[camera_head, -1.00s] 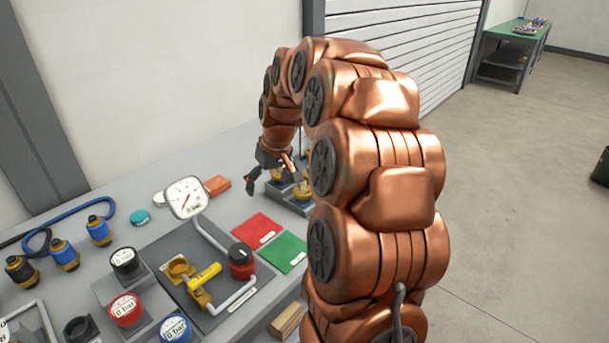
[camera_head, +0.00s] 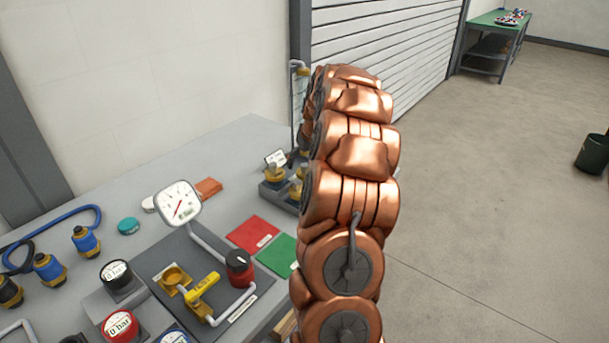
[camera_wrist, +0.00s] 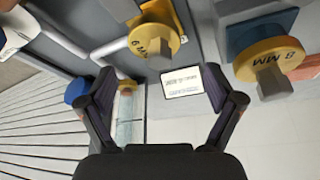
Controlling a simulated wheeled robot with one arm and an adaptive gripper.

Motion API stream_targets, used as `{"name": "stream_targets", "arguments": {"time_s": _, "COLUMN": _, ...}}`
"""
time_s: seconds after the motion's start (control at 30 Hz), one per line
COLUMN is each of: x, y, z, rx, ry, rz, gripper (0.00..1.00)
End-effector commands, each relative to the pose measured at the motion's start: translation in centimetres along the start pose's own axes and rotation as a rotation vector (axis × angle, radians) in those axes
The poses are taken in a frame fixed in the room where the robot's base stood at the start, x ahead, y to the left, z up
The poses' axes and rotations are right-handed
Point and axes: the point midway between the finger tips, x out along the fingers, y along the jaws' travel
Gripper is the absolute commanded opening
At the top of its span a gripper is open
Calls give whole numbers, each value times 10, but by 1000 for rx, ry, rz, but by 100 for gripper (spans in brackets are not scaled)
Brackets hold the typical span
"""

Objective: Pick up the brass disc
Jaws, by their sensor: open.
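Several brass-coloured discs with stubby posts are in view, and I cannot tell which one is meant. In the wrist view, a disc marked 6 MM (camera_wrist: 157,42) is at the upper middle and a larger disc marked 8 MM (camera_wrist: 270,62) is at the upper right. A smaller brass piece (camera_wrist: 127,86) shows behind the left finger. Brass pieces (camera_head: 274,172) also show on a grey block in the head view, partly covered by my arm. My gripper (camera_wrist: 160,88) is open and empty, its fingers apart from the discs. The arm hides it in the head view.
A white label (camera_wrist: 183,82) lies between the 6 MM and 8 MM discs. A blue round part (camera_wrist: 77,92) is by the left finger. On the bench, red (camera_head: 253,234) and green (camera_head: 278,254) mats and a gauge (camera_head: 178,204) stand left of my arm.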

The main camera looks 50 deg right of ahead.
Motion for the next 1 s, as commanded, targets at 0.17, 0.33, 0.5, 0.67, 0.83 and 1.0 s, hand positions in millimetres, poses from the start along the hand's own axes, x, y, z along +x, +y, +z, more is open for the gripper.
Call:
{"name": "stream_targets", "arguments": {"time_s": 0.17, "x": 16, "y": 3, "z": 4, "rx": 0, "ry": -4, "rz": -2, "gripper": 91}}
{"name": "stream_targets", "arguments": {"time_s": 0.33, "x": 38, "y": 5, "z": 6, "rx": -3, "ry": 0, "rz": -1, "gripper": 91}}
{"name": "stream_targets", "arguments": {"time_s": 0.5, "x": 49, "y": 5, "z": 6, "rx": -4, "ry": 1, "rz": -1, "gripper": 91}}
{"name": "stream_targets", "arguments": {"time_s": 0.67, "x": 49, "y": 5, "z": 6, "rx": -3, "ry": 1, "rz": -1, "gripper": 91}}
{"name": "stream_targets", "arguments": {"time_s": 0.83, "x": 49, "y": 5, "z": 6, "rx": -3, "ry": 1, "rz": -1, "gripper": 75}}
{"name": "stream_targets", "arguments": {"time_s": 1.0, "x": 49, "y": 5, "z": 6, "rx": -3, "ry": 1, "rz": -1, "gripper": 57}}
